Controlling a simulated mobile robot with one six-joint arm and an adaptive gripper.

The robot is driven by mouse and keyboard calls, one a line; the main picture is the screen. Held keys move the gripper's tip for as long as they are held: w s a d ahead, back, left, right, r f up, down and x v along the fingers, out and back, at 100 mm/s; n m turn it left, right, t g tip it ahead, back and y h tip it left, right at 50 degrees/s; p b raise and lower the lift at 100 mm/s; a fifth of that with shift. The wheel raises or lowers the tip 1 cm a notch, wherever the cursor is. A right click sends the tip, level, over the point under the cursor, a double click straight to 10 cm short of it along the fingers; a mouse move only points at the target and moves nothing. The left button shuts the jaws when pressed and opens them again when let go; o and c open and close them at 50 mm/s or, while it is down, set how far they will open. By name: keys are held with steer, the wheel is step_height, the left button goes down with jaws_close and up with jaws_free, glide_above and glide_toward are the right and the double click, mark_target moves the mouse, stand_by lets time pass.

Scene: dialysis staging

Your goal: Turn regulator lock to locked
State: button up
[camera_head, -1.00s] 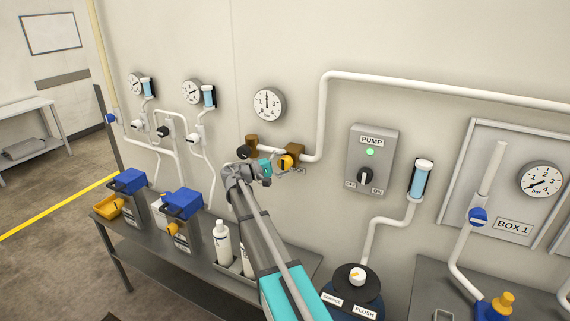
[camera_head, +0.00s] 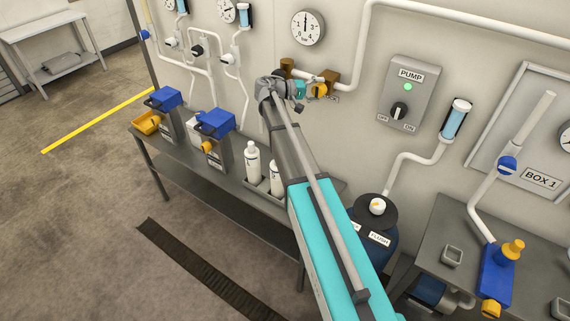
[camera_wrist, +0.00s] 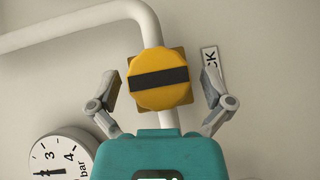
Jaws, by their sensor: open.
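The regulator lock is a round yellow knob (camera_wrist: 158,79) with a black bar across its face, on a brown block on the white wall pipe. In the wrist view the bar lies nearly level, crosswise to the pipe below. My gripper (camera_wrist: 160,95) is open, with one finger on each side of the knob and visible gaps between. In the head view the gripper (camera_head: 300,95) is at the wall just left of the yellow knob (camera_head: 319,91). A label (camera_wrist: 212,68) ending in "CK" is partly hidden by the right finger.
A pressure gauge (camera_head: 308,27) hangs above the knob and shows at lower left in the wrist view (camera_wrist: 62,160). The pump box (camera_head: 409,92) with a green light is to the right. Bottles (camera_head: 252,162) and blue-topped units (camera_head: 215,124) stand on the bench below.

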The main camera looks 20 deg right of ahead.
steer(key=m+y+p, duration=0.1)
steer(key=p, duration=0.1)
steer(key=m+t+y+p, duration=0.1)
steer(key=p, duration=0.1)
steer(key=shift+r+y, duration=0.25)
steer(key=shift+y, duration=0.05)
steer(key=m+t+y+p, duration=0.2)
steer(key=p, duration=0.1)
steer(key=shift+s+p, duration=0.15)
steer(key=shift+p, duration=0.2)
steer(key=shift+f+m+t+y+p, duration=0.1)
steer(key=shift+m+t+y+p, duration=0.65)
steer(key=shift+y, duration=0.25)
steer(key=shift+d+m+t+y+p, duration=0.1)
steer(key=shift+m+t+y+p, duration=0.6)
steer(key=shift+t+y, duration=0.25)
steer(key=p+v, duration=1)
steer(key=v, duration=0.4)
steer(key=s+a+f+n+g+y+b, duration=0.1)
steer(key=s+a+f+n+y+b, duration=0.2)
steer(key=s+a+f+b, duration=0.2)
steer(key=s+a+f+n+g+y+b, duration=0.2)
steer(key=s+f+b, duration=0.8)
steer(key=f, duration=0.7)
steer(key=a+n+y+b, duration=0.1)
steer(key=a+n+b, duration=0.1)
steer(key=a, duration=0.1)
steer(key=shift+s+a+f, duration=0.25)
steer(key=shift+s, duration=0.15)
